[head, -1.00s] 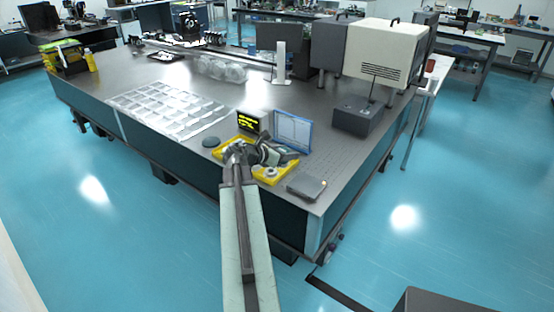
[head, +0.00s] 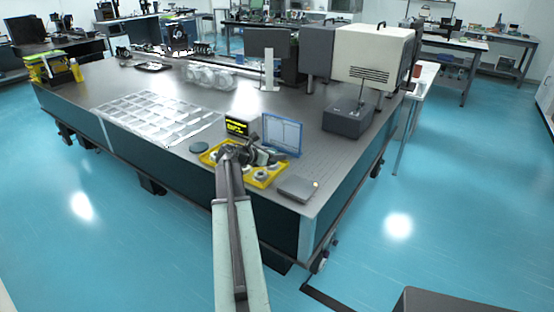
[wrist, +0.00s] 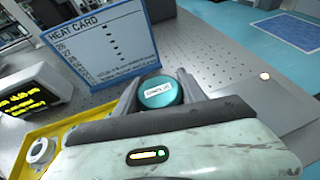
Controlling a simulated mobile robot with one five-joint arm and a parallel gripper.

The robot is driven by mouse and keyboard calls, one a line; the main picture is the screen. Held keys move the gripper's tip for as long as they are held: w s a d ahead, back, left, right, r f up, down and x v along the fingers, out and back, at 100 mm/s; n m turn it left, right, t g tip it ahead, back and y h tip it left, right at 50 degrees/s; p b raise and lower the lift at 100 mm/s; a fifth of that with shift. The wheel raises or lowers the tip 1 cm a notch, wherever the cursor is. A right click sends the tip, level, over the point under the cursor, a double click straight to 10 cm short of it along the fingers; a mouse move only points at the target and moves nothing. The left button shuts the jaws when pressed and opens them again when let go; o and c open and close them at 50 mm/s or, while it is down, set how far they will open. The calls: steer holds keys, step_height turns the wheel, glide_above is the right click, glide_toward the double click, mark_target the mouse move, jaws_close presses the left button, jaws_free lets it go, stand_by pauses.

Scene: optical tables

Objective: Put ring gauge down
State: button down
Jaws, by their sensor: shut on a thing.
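My gripper (wrist: 159,88) is shut on a round teal piece with a white label, the ring gauge (wrist: 160,98). Its two dark fingers press it from both sides, and my gripper body hides its near part. The label is too small to read, and I cannot tell whether the gauge touches anything below. In the head view my gripper (head: 268,156) is over the yellow tray (head: 210,158) near the table's front corner; the gauge cannot be made out there.
A blue-framed heat card (wrist: 103,45) stands upright beyond the tray, beside a small display with yellow text (wrist: 28,100). White round parts (head: 261,175) lie in the tray. A flat grey box (head: 298,188) is right of it, a dark disc (head: 199,147) left. Perforated tabletop (head: 340,160) is bare farther right.

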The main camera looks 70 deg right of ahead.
steer(key=d, duration=0.2)
steer(key=w+d, duration=0.1)
steer(key=d, duration=0.1)
steer(key=shift+d+f, duration=0.15)
steer(key=shift+f, duration=0.05)
step_height(320, 180, down, 4)
steer(key=b, duration=0.4)
steer(key=shift+r, duration=0.25)
steer(key=c, duration=1.1)
jaws_free()
steer(key=shift+f, duration=0.2)
steer(key=o, duration=0.4)
